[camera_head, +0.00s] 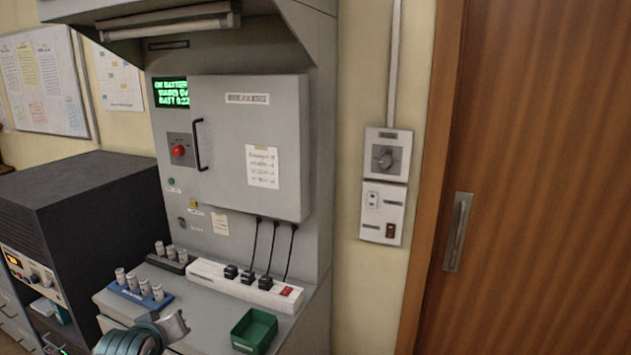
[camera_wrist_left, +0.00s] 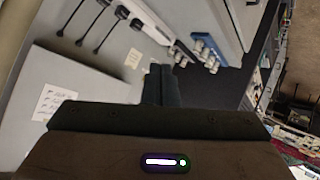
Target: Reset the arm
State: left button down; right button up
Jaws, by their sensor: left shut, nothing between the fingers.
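My left gripper (camera_wrist_left: 165,82) shows in the left wrist view with its dark fingers together and nothing between them. Beyond its tips lie the grey console front, the white power strip (camera_wrist_left: 150,22) and the blue rack (camera_wrist_left: 207,47). In the head view, a rounded part of my arm shows at the bottom, in front of the console; I cannot make out fingertips there. The console (camera_head: 320,200) stands at the centre with its cabinet door (camera_head: 225,130) closed. My right gripper is in neither view.
The ledge holds the blue rack (camera_head: 138,291) of grey cylinders, a dark rack (camera_head: 168,263), the power strip (camera_head: 235,287) with black plugs, and a green bin (camera_head: 254,331). A dark equipment cabinet (camera_head: 80,195) stands left. A wooden door (camera_head: 545,180) is right.

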pick_arm(q)
jog(key=s+d+f+m+g, duration=0.1)
jog(key=s+f+m+g, duration=0.15)
jog(key=s+f, duration=0.65)
jog(key=s+d+f+m+g, duration=0.1)
jog(key=s+f+m+g, duration=0.2)
jog(key=s, duration=1)
jog(key=s+f+m+g, duration=0.2)
jog(key=s+f, duration=0.6)
jog(key=s, duration=0.3)
notch_tip(320, 180, down, 38)
jog(key=a+g+b, duration=0.2)
jog(key=a+b, duration=0.1)
jog(key=b, duration=0.3)
jog(key=s+f+b, duration=0.4)
jog(key=s+f, duration=1.5)
jog(key=f, duration=0.3)
jog(key=shift+a+n+g+h+b, duration=0.3)
jog(key=shift+n+g+b, duration=0.05)
jog(key=shift+f, duration=0.1)
jog(key=shift+w, duration=0.1)
